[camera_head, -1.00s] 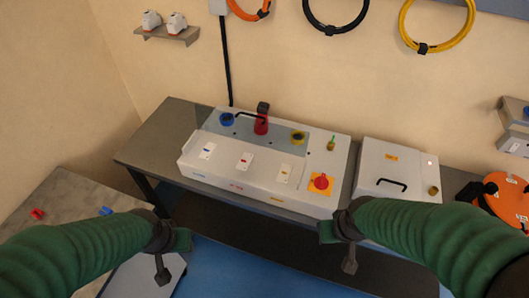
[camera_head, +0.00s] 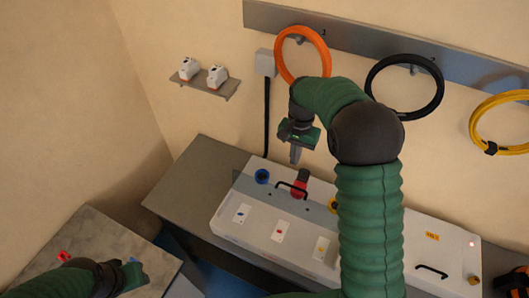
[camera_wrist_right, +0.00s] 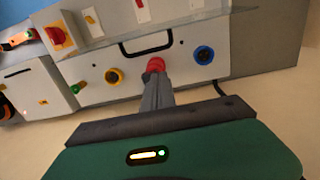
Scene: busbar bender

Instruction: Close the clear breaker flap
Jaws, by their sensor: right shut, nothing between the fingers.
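The machine (camera_head: 262,237) is a white box with a grey, see-through-looking strip along its back top, which I take for the clear flap (camera_head: 273,194). Its outline is faint and I cannot tell its angle. A black handle (camera_head: 291,190) shows there beside a red knob (camera_head: 301,181); the handle (camera_wrist_right: 146,50) also shows in the right wrist view. My right gripper (camera_head: 296,161) is shut and empty, fingers pointing down above the machine's back edge. In the right wrist view its fingertips overlap the red knob (camera_wrist_right: 155,65); contact is unclear. My left gripper (camera_head: 138,275) is at the lower left, away from the machine.
Blue (camera_head: 262,176) and yellow (camera_head: 332,205) round fittings flank the knob. A second white box (camera_head: 435,250) stands to the right, partly behind my right arm. A wall shelf (camera_head: 207,86), a black cable (camera_head: 266,118) and hung coils (camera_head: 303,54) are behind. Bare bench (camera_head: 180,205) lies left.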

